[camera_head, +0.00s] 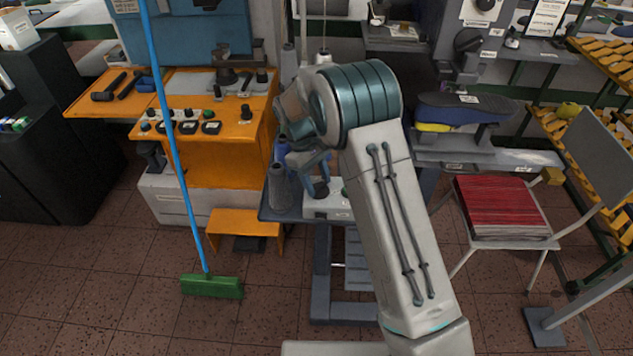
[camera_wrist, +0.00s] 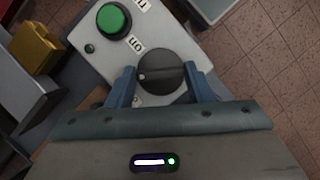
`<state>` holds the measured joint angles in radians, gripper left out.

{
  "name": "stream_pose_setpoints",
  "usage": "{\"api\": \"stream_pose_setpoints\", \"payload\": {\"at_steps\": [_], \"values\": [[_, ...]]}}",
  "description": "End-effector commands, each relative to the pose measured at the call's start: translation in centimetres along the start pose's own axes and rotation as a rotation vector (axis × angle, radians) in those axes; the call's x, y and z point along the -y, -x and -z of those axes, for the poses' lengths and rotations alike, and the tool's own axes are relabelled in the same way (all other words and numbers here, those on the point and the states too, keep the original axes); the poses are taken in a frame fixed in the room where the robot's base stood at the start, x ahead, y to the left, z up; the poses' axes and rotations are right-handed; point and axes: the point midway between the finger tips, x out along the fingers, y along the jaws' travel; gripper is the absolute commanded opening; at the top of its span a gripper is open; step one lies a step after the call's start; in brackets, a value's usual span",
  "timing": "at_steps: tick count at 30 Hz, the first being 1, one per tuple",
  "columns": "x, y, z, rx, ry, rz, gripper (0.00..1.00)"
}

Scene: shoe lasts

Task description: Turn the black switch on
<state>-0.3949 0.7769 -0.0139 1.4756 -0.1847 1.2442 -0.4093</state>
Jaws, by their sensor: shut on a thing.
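The black switch (camera_wrist: 161,73) is a round rotary knob on a light grey control panel (camera_wrist: 182,42), in the wrist view. My gripper (camera_wrist: 162,85) has one blue finger on each side of the knob and is shut on it. A white line on the knob points to the left in the wrist view. In the head view, my gripper (camera_head: 312,172) is at the light control box (camera_head: 328,207) on the dark stand. My arm hides part of that box, and the knob cannot be made out there.
A green button (camera_wrist: 113,20) sits beside the knob on the same panel, with small labels near it. Dark thread cones (camera_head: 279,187) stand just left of my gripper.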

Motion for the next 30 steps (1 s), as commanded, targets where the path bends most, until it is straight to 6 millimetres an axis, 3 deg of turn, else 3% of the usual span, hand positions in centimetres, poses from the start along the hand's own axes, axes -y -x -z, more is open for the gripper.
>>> {"api": "stream_pose_setpoints", "payload": {"at_steps": [18,30], "values": [[-0.44,0.06,-0.04,-0.005,-0.537,0.222,0.24],[-0.55,0.11,-0.16,-0.007,-0.782,0.324,0.24]]}}
